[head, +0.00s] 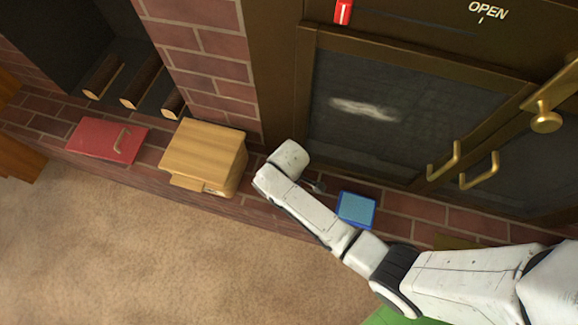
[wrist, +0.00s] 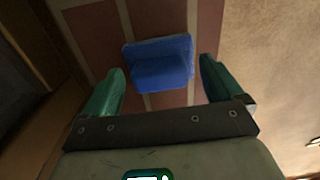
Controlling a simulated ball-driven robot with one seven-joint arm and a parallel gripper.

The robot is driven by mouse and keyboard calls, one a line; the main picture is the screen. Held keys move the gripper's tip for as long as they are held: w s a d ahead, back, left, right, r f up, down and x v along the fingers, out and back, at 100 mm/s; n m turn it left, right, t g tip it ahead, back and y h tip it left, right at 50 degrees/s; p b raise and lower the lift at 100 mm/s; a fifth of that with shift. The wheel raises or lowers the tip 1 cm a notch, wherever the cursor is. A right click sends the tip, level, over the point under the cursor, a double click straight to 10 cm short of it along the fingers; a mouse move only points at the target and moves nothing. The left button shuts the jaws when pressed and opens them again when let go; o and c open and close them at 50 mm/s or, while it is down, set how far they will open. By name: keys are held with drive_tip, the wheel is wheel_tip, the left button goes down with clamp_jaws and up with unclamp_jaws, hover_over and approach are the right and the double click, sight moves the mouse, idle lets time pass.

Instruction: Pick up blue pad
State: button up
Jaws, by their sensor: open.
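The blue pad (head: 356,209) lies on the brick ledge in front of the dark cabinet doors. In the wrist view the blue pad (wrist: 160,62) is ahead of my gripper (wrist: 161,85), centred between its two green fingers. The fingers are spread apart and hold nothing. The pad appears just beyond the fingertips; I cannot tell the exact gap. In the head view my white arm reaches across the ledge, with its wrist left of the pad, and the fingers are mostly hidden.
A wooden box (head: 205,155) and a red book-like object with a handle (head: 107,140) sit on the brick ledge (head: 400,206) to the left. Cabinet doors with brass handles (head: 444,163) stand behind. Tan carpet (head: 130,245) lies in front. Something green shows at the bottom edge.

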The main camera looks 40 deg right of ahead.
drive_tip(key=shift+f, duration=0.15)
drive_tip(key=c, duration=1.1)
drive_tip(key=shift+r, duration=0.45)
wheel_tip(320, 180, up, 2)
drive_tip(key=shift+p, duration=0.65)
drive_tip(key=s+r+p, duration=0.1)
drive_tip(key=s+r, duration=0.2)
drive_tip(key=s, duration=0.1)
drive_tip(key=s+r+p, duration=0.2)
drive_tip(key=s+r, duration=0.1)
drive_tip(key=s, duration=0.2)
drive_tip(key=s+r+p, duration=0.2)
drive_tip(key=s+r, duration=0.2)
drive_tip(key=s, duration=0.1)
drive_tip(key=shift+d+r, duration=0.1)
drive_tip(key=shift+d, duration=0.05)
